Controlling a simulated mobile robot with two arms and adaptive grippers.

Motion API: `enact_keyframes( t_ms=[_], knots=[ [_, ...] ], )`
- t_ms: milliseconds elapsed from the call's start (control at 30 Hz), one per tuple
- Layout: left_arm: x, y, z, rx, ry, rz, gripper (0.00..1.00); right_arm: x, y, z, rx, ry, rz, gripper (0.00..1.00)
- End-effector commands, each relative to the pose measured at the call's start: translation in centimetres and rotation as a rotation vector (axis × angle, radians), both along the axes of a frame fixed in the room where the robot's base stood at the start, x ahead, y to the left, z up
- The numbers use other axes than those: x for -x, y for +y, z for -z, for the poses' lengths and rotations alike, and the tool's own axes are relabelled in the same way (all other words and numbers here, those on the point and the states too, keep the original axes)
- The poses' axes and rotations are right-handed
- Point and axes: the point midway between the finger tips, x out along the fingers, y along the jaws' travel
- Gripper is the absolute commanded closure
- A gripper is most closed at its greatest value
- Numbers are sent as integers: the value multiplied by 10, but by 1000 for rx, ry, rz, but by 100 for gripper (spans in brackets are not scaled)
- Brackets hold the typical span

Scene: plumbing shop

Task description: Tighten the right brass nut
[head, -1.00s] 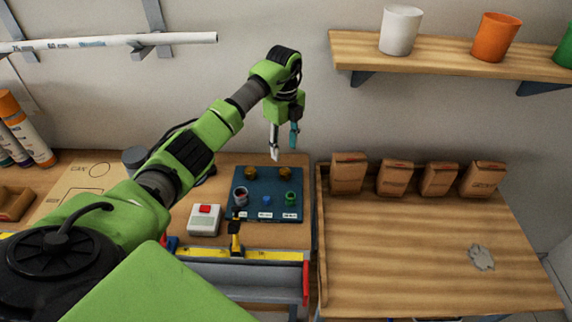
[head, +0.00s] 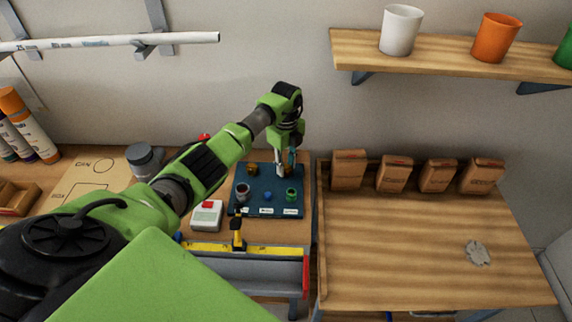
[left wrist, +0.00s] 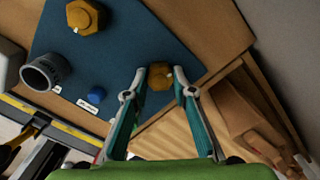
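A dark blue board (head: 275,181) on the bench holds two brass nuts at its back. The left brass nut (head: 252,168) also shows in the left wrist view (left wrist: 83,17). The right brass nut (left wrist: 160,76) is seen clearly in the left wrist view. In the head view my left gripper mostly hides it. My left gripper (head: 285,173) points down over the right nut. In the left wrist view its fingertips (left wrist: 160,73) stand on either side of the nut, with small gaps visible, so it looks open. My right gripper is not in view.
On the board's front are a grey fitting (head: 243,190), a blue piece (head: 267,196) and a green fitting (head: 291,195). A box with a red button (head: 206,215) stands left of the board. Paper bags (head: 394,174) stand on the wooden table (head: 400,250) at right.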

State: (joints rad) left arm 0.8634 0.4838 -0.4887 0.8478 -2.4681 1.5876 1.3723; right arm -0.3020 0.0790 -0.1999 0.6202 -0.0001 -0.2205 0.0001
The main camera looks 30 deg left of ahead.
Motion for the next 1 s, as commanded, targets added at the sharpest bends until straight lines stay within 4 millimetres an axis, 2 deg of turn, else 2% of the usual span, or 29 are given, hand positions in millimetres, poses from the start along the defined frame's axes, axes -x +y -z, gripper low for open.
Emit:
enact_keyframes(
  t_ms=[467,667,1000],
  knots=[
    [0,1,1,-2,0,54,97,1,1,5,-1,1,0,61],
    [-1,1,1,-3,-2,177,97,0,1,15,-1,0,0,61],
    [-1,2,2,-3,-2,489,97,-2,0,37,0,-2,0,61]
  ],
)
